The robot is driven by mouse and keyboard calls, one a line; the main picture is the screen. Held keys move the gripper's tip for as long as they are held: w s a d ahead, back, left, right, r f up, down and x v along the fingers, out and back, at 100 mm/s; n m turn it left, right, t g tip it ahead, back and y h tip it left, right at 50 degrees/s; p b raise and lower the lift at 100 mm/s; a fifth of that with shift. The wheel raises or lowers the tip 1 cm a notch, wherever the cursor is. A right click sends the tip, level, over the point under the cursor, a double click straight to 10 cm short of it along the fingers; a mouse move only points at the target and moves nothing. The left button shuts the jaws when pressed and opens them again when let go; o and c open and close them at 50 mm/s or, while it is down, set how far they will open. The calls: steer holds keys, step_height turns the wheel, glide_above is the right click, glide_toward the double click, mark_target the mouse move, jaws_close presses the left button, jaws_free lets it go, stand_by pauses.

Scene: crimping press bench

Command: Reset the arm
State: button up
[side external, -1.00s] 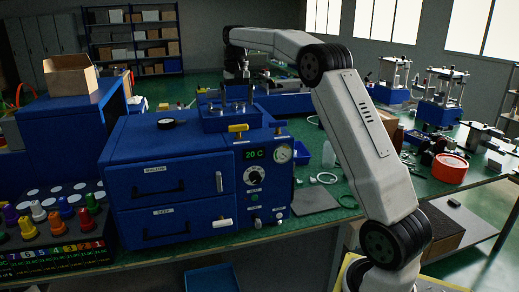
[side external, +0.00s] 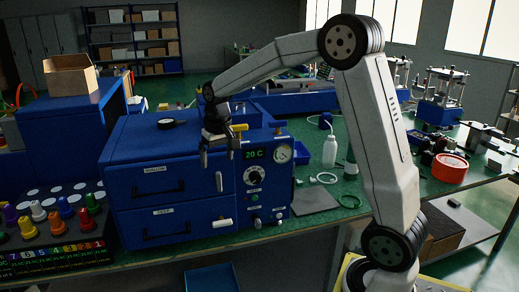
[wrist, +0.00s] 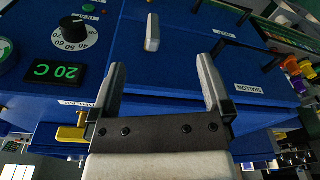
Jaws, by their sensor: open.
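My gripper (side external: 217,158) hangs at the top front edge of the blue cabinet (side external: 140,148) in the side view, fingers down. In the wrist view my gripper (wrist: 161,65) has its two grey fingers wide apart with nothing between them. A white upright lever (wrist: 152,32) on the cabinet's front stands just beyond the fingertips; it also shows below the gripper in the side view (side external: 219,181). The cabinet has two drawers, the upper labelled SHALLOW (side external: 155,182) and the lower one (side external: 165,218), both closed.
A green 20 C display (side external: 252,154), a dial (side external: 254,175) and a gauge (side external: 283,152) sit right of the gripper. A yellow handle (side external: 240,127) is close beside it. A rack of coloured knobs (side external: 60,222) stands left; a white bottle (side external: 329,150) stands right.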

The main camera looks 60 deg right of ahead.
steer(key=s+a+f+n, duration=0.2)
steer(key=s+a+f, duration=0.3)
steer(key=s, duration=0.3)
steer(key=s+a+f+n+t, duration=0.1)
steer(key=s+a+f+n, duration=0.1)
steer(key=s+a+f, duration=0.4)
steer(key=s+a, duration=0.1)
steer(key=s, duration=0.1)
steer(key=shift+s+f+n, duration=0.25)
steer(key=shift+s+n, duration=0.05)
steer(key=shift+a, duration=0.1)
